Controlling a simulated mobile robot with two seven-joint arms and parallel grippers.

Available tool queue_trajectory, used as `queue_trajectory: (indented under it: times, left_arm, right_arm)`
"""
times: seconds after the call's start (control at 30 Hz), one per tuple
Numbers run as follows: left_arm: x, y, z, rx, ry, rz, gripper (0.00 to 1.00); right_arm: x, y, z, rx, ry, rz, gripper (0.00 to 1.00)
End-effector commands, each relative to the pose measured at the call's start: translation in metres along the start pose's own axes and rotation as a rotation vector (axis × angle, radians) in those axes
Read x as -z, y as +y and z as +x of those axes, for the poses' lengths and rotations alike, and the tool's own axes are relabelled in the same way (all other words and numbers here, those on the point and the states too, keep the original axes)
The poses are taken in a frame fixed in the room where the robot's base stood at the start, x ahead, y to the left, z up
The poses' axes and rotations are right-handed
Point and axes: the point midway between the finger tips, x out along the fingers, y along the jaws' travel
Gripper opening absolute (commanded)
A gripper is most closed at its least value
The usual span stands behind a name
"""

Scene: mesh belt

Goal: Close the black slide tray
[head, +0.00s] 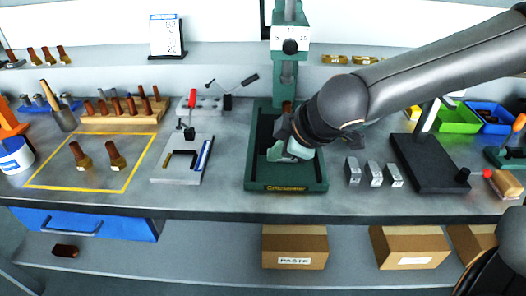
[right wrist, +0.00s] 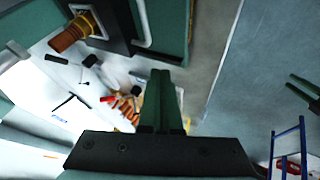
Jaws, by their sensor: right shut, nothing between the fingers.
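A green press (head: 290,75) stands at the middle of the bench, with a wide green base (head: 286,187). The base has a dark, black-looking inset (head: 265,130), partly hidden by my right gripper and arm. I cannot tell for certain whether this inset is the black slide tray, or how far any tray is out. My right gripper (head: 281,150) is over the press base, shut and empty. Its green fingers (right wrist: 163,100) are together in the right wrist view. I cannot tell whether it touches the base.
A blue drawer (head: 115,225) hangs below the bench's front edge.

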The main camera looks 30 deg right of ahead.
Motion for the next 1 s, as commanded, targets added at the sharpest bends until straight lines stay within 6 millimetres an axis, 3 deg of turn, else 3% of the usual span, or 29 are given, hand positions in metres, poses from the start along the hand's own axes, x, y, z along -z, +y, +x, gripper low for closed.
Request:
queue_trajectory:
  times: [0.03, 0.37, 0.43, 0.6, 1.0]
  left_arm:
    - [-0.003, 0.001, 0.005, -0.004, 0.002, 0.002, 0.50]
    - [-0.004, 0.013, 0.016, -0.035, 0.001, 0.008, 0.50]
    - [0.005, 0.014, 0.010, -0.036, 0.002, 0.010, 0.50]
    - [0.009, 0.011, 0.006, -0.027, 0.015, 0.010, 0.50]
    - [0.002, 0.004, 0.006, -0.012, 0.006, 0.008, 0.50]
  right_arm:
    - [-0.002, -0.002, 0.013, 0.001, -0.003, -0.001, 0.00]
    - [-0.002, -0.002, 0.072, 0.002, -0.002, -0.002, 0.00]
    - [0.002, 0.013, 0.071, -0.002, 0.001, 0.001, 0.00]
    - [0.001, 0.029, 0.081, 0.000, 0.000, 0.001, 0.00]
    - [0.000, 0.035, 0.085, 0.000, 0.002, -0.002, 0.00]
